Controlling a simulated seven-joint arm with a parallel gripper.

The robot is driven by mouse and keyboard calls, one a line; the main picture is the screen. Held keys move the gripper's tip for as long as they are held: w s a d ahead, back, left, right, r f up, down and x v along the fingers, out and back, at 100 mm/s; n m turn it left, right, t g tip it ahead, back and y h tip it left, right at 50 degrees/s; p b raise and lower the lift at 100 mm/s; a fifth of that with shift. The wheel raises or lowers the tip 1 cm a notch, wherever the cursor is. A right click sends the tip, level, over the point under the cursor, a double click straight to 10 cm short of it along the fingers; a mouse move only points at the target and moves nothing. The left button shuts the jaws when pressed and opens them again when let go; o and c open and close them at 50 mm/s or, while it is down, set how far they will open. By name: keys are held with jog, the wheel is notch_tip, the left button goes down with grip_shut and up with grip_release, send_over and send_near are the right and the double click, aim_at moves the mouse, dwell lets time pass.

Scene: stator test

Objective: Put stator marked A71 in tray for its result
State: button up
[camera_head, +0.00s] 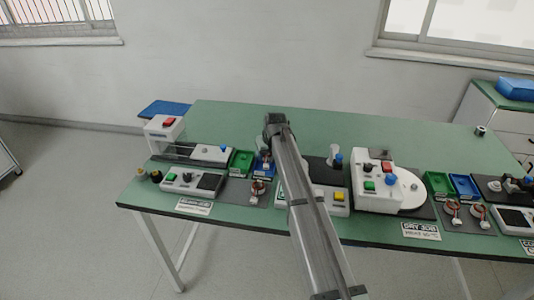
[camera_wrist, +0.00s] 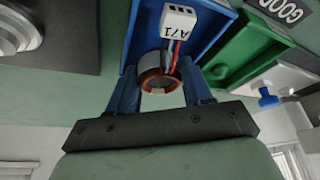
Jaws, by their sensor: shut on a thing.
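The stator (camera_wrist: 158,82), a copper-coloured ring with coloured wires and a white connector reading A71 (camera_wrist: 178,20), is between the fingers of my gripper (camera_wrist: 161,92), which is shut on it. The blue tray (camera_wrist: 208,22) lies behind the stator in the wrist view; I cannot tell whether the stator touches it. The green tray (camera_wrist: 250,48) is beside it, near a dark label reading GOOD (camera_wrist: 283,10). In the head view my gripper (camera_head: 267,150) is over the blue tray (camera_head: 268,173), right of the green tray (camera_head: 241,162). The held stator is unclear there.
A white tester (camera_head: 379,186) stands right of my arm. Another green tray (camera_head: 438,184) and blue tray (camera_head: 465,186) stand further right, with two stators (camera_head: 453,208) in front. A control box (camera_head: 190,183) is at the left. The back of the green table (camera_head: 220,118) is clear.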

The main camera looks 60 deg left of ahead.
jog(key=shift+f, duration=0.35)
dwell(0.5)
jog(key=o, duration=1.3)
jog(key=shift+d, duration=0.1)
jog(key=shift+c, duration=0.2)
jog(key=shift+o, duration=0.3)
notch_tip(320, 180, up, 8)
jog(key=shift+d, duration=0.35)
jog(key=w+d+r+m, duration=0.2)
jog(key=w+d+r, duration=0.2)
jog(key=w+d, duration=0.5)
jog(key=f, duration=1)
jog(key=shift+w+d+f, duration=0.1)
jog(key=shift+w+d, duration=0.1)
jog(key=s+d+v, duration=0.1)
jog(key=v, duration=1.3)
jog(key=w+d+m+t, duration=0.3)
jog(key=w+d, duration=0.3)
jog(key=w, duration=0.6)
jog(key=shift+w+r, duration=0.4)
jog(key=shift+r, duration=0.1)
jog(key=shift+d, duration=0.1)
